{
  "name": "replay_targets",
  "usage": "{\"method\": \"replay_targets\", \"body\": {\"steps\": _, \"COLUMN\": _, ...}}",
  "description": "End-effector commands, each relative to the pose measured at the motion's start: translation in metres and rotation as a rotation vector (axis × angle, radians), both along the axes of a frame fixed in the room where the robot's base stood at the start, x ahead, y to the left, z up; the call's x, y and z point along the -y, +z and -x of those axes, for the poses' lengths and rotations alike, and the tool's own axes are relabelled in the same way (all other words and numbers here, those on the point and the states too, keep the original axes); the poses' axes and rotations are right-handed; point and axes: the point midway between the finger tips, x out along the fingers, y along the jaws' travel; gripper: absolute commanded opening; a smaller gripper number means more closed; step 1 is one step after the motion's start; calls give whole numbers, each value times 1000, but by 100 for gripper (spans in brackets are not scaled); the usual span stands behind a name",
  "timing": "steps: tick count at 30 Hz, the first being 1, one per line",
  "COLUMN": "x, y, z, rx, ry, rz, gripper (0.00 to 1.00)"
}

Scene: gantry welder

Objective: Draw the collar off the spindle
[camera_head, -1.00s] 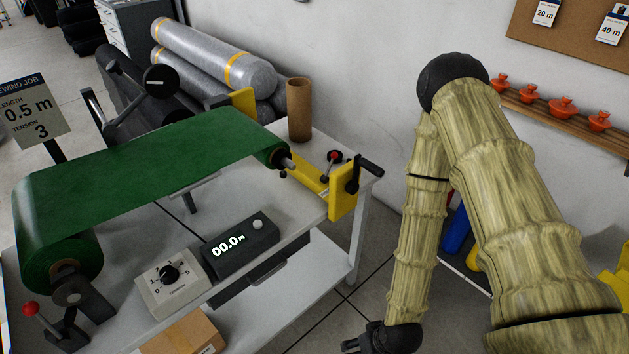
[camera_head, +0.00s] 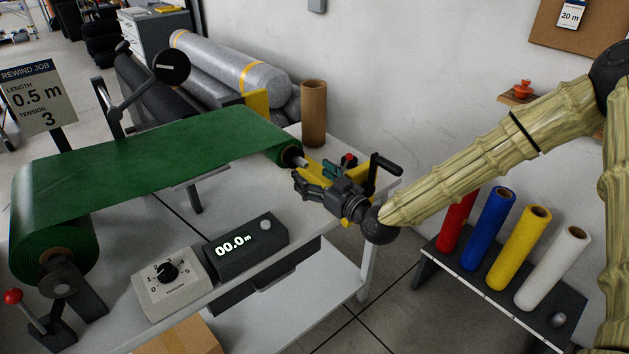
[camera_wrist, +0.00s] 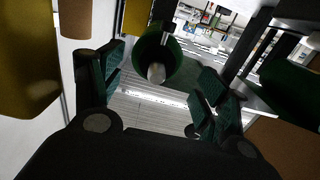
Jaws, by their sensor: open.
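The grey spindle (camera_head: 300,161) sticks out of the near right end of the green roll (camera_head: 235,130). In the wrist view the spindle's pale tip (camera_wrist: 157,73) shows in front of the green roll's round end (camera_wrist: 160,50). I cannot make out the collar apart from the spindle and roll end. My gripper (camera_head: 312,178) is beside the spindle end, over the yellow bracket. In the wrist view my gripper (camera_wrist: 156,88) is open, with dark green pads left and right of the spindle tip in the picture. Nothing shows held between the pads.
A yellow bracket (camera_head: 320,170) and black crank handle (camera_head: 385,163) stand close to my gripper. A brown cardboard tube (camera_head: 313,112) stands behind it. A counter box (camera_head: 245,245) and a tension dial box (camera_head: 168,285) sit in front. Coloured rolls stand on a right-hand rack (camera_head: 480,288).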

Motion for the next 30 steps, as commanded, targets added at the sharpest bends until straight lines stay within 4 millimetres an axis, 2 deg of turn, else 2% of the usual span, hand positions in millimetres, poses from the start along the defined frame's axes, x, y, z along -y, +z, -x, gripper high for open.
{"method": "replay_targets", "body": {"steps": 3, "x": -3, "y": 6, "z": -6, "rx": 15, "ry": 1, "rz": -2, "gripper": 74}}
{"method": "replay_targets", "body": {"steps": 18, "x": -37, "y": 4, "z": -53, "rx": 11, "ry": 1, "rz": -2, "gripper": 74}}
{"method": "replay_targets", "body": {"steps": 30, "x": -44, "y": 4, "z": -62, "rx": 10, "ry": 1, "rz": -3, "gripper": 74}}
